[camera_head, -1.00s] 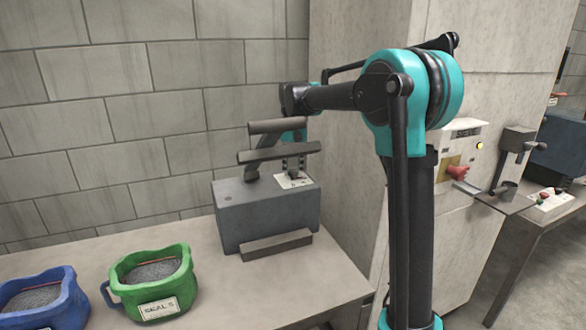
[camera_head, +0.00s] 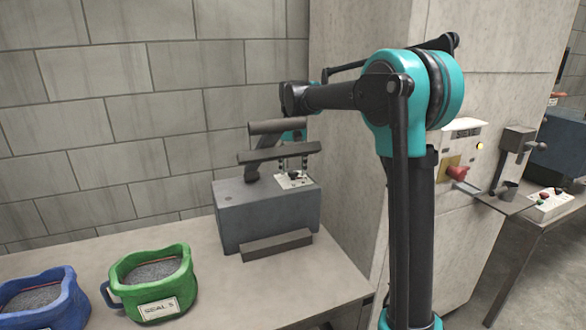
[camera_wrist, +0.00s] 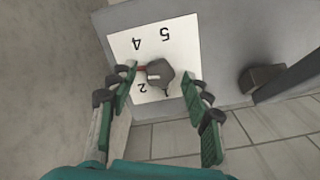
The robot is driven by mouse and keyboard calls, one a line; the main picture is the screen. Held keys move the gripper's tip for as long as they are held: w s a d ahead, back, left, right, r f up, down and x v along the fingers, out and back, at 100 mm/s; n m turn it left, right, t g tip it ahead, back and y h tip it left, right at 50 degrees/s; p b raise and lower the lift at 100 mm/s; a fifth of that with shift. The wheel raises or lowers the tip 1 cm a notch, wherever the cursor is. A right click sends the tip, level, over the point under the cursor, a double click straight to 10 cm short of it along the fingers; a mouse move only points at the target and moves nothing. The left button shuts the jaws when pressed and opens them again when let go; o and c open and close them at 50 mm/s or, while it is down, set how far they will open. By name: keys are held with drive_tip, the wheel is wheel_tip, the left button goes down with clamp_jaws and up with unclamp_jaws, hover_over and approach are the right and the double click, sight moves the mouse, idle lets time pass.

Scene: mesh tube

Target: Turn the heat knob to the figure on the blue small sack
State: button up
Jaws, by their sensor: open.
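The heat knob (camera_wrist: 160,74) is grey and sits on a white dial plate (camera_wrist: 178,58) on top of a grey sealer box (camera_head: 240,207). A red mark shows at the knob's left side in the wrist view. The plate's figures 5, 4 and 2 are readable upside down, with one more partly hidden by the knob. The left finger covers the plate where the red mark points. My gripper (camera_wrist: 158,88) is open, its fingers on either side of the knob, apart from it. The blue small sack (camera_head: 65,301) stands at the head view's left edge; its label is mostly cut off.
A green sack (camera_head: 185,270) labelled "SEAL 5" stands beside the blue one on the table (camera_head: 230,290). The sealer's dark bar (camera_head: 278,152) lies close to my gripper. A wall and concrete pillar (camera_head: 350,190) stand behind and right of the box.

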sight(293, 171)
wheel_tip(293, 171, up, 12)
idle(0.4)
drive_tip(key=shift+f, duration=0.15)
